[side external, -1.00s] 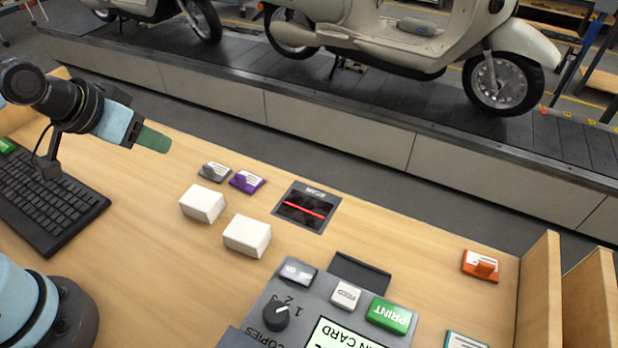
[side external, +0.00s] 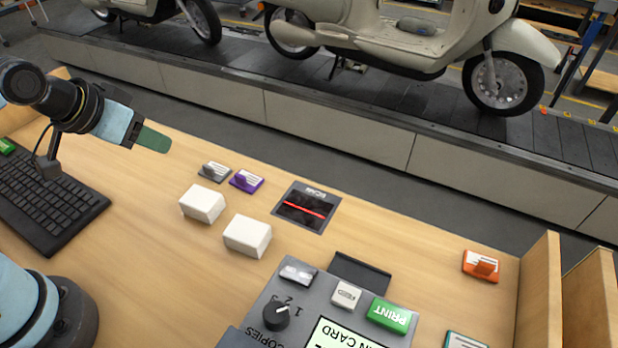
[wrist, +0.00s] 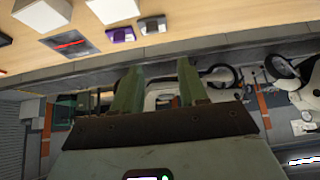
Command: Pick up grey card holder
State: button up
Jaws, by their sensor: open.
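The grey card holder (side external: 214,171) sits on the wooden desk (side external: 150,240) near its far edge, left of the purple card holder (side external: 246,181). In the wrist view the grey card holder (wrist: 152,25) shows near the top, beside the purple one (wrist: 120,35). My gripper (side external: 152,139) is above the desk at the left, to the left of the grey holder and apart from it. In the wrist view my gripper (wrist: 158,88) shows two green fingers spread apart with nothing between them.
Two white boxes (side external: 203,203) (side external: 247,236) stand just in front of the holders. A scanner (side external: 306,207) is to their right, and a print panel (side external: 262,318) is nearer. A keyboard (side external: 48,205) lies at left. An orange card holder (side external: 481,265) is at right. A conveyor (side external: 335,115) with scooters runs behind.

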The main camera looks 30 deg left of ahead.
jog(key=o, duration=0.6)
jog(key=shift+o, duration=0.2)
jog(key=shift+w, duration=0.1)
jog(key=m+g, duration=0.7)
jog(key=m, duration=1.1)
send_over(215, 170)
jog(key=f, duration=0.2)
jog(key=shift+f, duration=5.85)
